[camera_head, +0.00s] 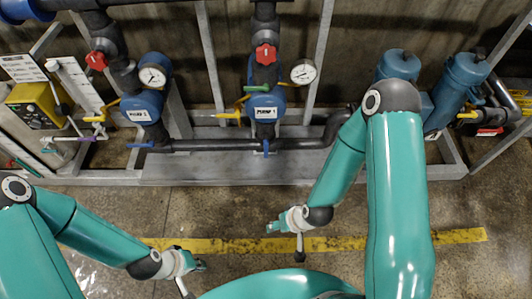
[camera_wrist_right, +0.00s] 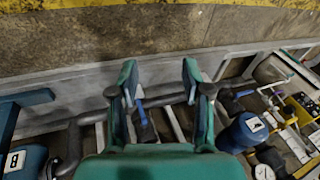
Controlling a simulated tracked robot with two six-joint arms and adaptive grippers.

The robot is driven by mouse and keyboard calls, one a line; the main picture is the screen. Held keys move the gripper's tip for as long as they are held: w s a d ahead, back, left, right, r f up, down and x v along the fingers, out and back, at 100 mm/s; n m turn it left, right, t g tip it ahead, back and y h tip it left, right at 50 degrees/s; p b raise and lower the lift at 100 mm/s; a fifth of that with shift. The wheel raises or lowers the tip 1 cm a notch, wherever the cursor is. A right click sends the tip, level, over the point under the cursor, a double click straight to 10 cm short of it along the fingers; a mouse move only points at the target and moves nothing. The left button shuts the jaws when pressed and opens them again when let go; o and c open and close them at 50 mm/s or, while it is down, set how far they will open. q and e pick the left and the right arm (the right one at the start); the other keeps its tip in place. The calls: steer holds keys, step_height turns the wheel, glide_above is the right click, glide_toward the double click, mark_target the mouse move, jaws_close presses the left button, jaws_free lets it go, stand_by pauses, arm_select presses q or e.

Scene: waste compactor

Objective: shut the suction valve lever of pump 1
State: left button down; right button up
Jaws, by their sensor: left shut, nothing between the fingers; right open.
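The blue body labelled pump 1 (camera_head: 265,112) stands mid-rack in the head view. A blue lever (camera_head: 266,148) sits below it at the lower pipe, and a yellow lever (camera_head: 230,115) sticks out left of it. I cannot tell by label which one is the suction lever. My right gripper (camera_head: 272,228) hangs over the floor in front of the rack, apart from the levers. In the right wrist view its fingers (camera_wrist_right: 160,80) are open and empty, with the blue lever (camera_wrist_right: 142,112) beyond, between them. My left gripper (camera_head: 199,265) is shut and empty, low over the floor.
A second blue pump (camera_head: 145,112) with its own blue lever (camera_head: 140,145) stands left of pump 1. A yellow box (camera_head: 35,104) is at far left, and blue canisters (camera_head: 460,75) are at right. The floor before the rack, with a yellow stripe (camera_head: 450,237), is clear.

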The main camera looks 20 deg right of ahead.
mark_target(266, 154)
steer(key=w+d+f+m+t+h+b, duration=0.1)
steer(key=w+d+t+h+b, duration=0.3)
steer(key=w, duration=0.6)
steer(key=w+d+f+t+h+b, duration=0.1)
steer(key=w+d+t+b, duration=0.35)
steer(key=w, duration=0.55)
steer(key=w+f+t+h+b, duration=0.5)
steer(key=f+b, duration=0.5)
steer(key=b, duration=0.8)
steer(key=w+a+f+t+y+b, duration=0.15)
steer(key=a+f+b, duration=0.25)
steer(key=f+b, duration=0.95)
steer(key=b+x, duration=0.1)
steer(key=x, duration=0.4)
steer(key=b+x, duration=0.2)
steer(key=x, duration=0.3)
steer(key=f+b+x, duration=0.1)
steer(key=x, duration=0.4)
steer(key=shift+w+a+b, duration=0.15)
steer(key=shift+a+b, duration=0.05)
steer(key=shift+b, duration=0.15)
steer(key=shift+x, duration=0.9)
steer(key=shift+r, duration=0.1)
jaws_close()
